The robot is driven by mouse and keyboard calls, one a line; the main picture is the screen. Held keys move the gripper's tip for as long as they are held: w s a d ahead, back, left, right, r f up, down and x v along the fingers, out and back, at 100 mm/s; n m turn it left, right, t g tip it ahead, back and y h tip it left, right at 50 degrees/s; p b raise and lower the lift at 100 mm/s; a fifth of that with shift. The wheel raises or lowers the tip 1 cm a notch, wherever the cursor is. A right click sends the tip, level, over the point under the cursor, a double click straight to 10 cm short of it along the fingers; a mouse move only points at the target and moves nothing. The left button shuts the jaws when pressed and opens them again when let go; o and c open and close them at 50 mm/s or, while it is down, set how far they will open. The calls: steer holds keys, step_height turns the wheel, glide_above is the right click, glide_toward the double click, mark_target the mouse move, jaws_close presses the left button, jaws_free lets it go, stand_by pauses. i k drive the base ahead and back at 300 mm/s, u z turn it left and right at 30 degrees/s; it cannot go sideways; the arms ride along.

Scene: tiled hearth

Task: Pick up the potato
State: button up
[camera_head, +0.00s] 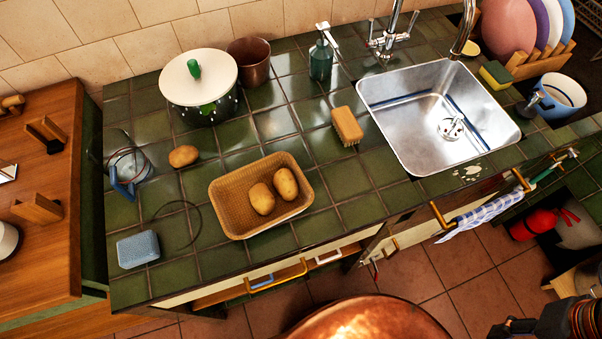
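A brown potato (183,156) lies on the green tiled counter, left of a wicker basket. Two more potatoes, a left one (262,198) and a right one (286,184), lie side by side in the basket (228,190). A dark end part of my arm, which looks like my gripper (512,327), shows at the bottom right edge. It is far from all the potatoes, and its fingers are too dark and cut off to tell whether they are open.
A lidded pot (203,95) stands behind the lone potato. A brush (347,125), soap bottle (321,60) and steel sink (425,105) are to the right.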

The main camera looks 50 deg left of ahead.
mark_target(285, 183)
steer(key=u, duration=5.15)
steer(key=k, duration=1.15)
steer(key=z, duration=0.5)
